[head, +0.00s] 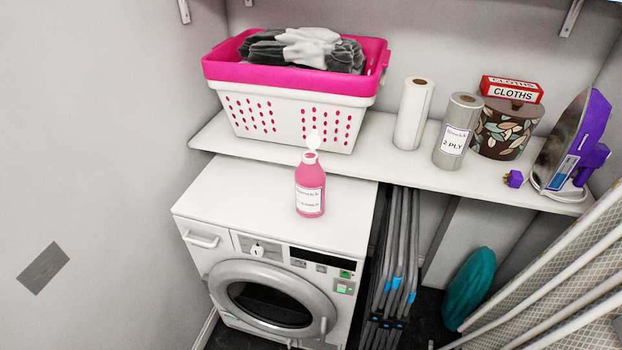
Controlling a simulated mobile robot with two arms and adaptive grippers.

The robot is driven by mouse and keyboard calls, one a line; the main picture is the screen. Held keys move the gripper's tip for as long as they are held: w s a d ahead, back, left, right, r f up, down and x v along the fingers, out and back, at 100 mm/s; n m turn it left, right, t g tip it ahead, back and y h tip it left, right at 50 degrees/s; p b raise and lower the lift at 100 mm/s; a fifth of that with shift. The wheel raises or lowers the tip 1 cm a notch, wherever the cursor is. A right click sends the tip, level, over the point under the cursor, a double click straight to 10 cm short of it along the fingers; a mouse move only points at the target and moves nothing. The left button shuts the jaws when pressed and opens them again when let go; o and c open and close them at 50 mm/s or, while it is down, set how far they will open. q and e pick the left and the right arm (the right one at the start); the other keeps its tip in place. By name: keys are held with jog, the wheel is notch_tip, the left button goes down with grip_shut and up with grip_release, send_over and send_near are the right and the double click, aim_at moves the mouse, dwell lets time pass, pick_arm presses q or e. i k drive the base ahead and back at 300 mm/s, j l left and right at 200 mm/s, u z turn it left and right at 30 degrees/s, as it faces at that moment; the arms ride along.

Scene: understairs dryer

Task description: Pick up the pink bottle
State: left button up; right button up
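Neither of my grippers shows in this view.
Behind the bottle, a white shelf (388,160) carries a pink and white laundry basket (290,110), paper rolls (413,113), a patterned tin (506,128) and a purple iron (592,128). The dryer top left of the bottle is clear. A folded rack (395,255) stands at the dryer's right.

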aim_at(310, 178)
jog(key=z, duration=0.4)
jog(key=k+z, duration=0.1)
jog(key=z, duration=0.35)
jog(key=l+z, duration=0.1)
jog(key=z, duration=0.3)
jog(key=k+l+z, duration=0.1)
jog(key=z, duration=0.75)
jog(key=l+z, duration=0.15)
jog(key=z, duration=0.25)
jog(key=j+u, duration=0.1)
jog(key=u, duration=2.5)
jog(key=i+l+u, duration=0.45)
jog(key=i+l, duration=0.2)
jog(key=l+u, duration=0.15)
jog(key=l, duration=0.4)
